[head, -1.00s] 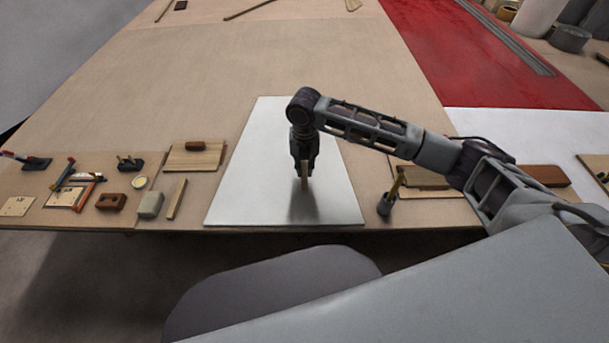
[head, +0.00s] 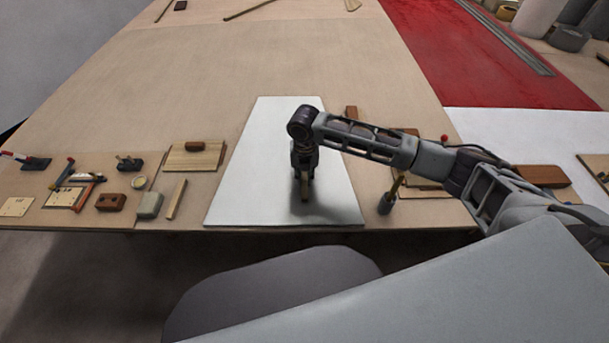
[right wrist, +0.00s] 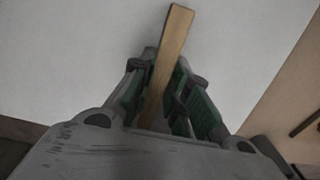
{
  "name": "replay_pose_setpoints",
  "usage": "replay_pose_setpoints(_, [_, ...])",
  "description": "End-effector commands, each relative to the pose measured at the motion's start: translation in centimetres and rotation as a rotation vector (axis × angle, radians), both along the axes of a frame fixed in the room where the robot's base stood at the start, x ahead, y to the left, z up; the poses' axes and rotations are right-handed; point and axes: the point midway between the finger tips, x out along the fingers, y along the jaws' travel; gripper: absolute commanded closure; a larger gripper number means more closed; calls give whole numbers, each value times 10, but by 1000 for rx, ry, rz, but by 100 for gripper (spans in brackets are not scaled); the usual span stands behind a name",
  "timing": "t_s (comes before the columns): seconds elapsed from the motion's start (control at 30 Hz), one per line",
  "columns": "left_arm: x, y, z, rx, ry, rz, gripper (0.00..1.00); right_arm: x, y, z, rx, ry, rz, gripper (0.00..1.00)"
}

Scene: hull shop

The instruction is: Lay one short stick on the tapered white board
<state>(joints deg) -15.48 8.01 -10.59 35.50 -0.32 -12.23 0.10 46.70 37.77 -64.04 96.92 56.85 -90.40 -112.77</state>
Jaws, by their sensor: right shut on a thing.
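The tapered white board (head: 255,175) lies flat on the table near its front edge. My right gripper (head: 304,178) is over the middle of the board, pointing down. It is shut on a short wooden stick (right wrist: 170,60), which sticks out between the fingers in the right wrist view. Another short stick (head: 176,199) lies on the table left of the board. My left gripper is not in view.
Left of the board are a wooden plate with a brown block (head: 194,157), a grey block (head: 150,205), a brown brick (head: 111,202) and several tools. Right of it stands a dark brush-like tool (head: 387,203). My right arm crosses over the board's right side.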

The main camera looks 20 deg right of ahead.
Motion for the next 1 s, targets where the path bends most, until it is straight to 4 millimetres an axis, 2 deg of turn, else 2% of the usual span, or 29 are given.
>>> replay_pose_setpoints(0.1, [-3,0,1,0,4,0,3,0,0,-2,0,1,0,98])
replay_pose_setpoints(0.13, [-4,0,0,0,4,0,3,0,0,-2,0,0,0,79])
replay_pose_setpoints(0.27, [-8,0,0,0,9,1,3,0,0,-2,0,0,0,62])
replay_pose_setpoints(0.7, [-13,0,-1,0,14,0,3,0,0,1,0,-1,0,61])
replay_pose_setpoints(1.0, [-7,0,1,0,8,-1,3,1,0,26,1,-2,1,61])
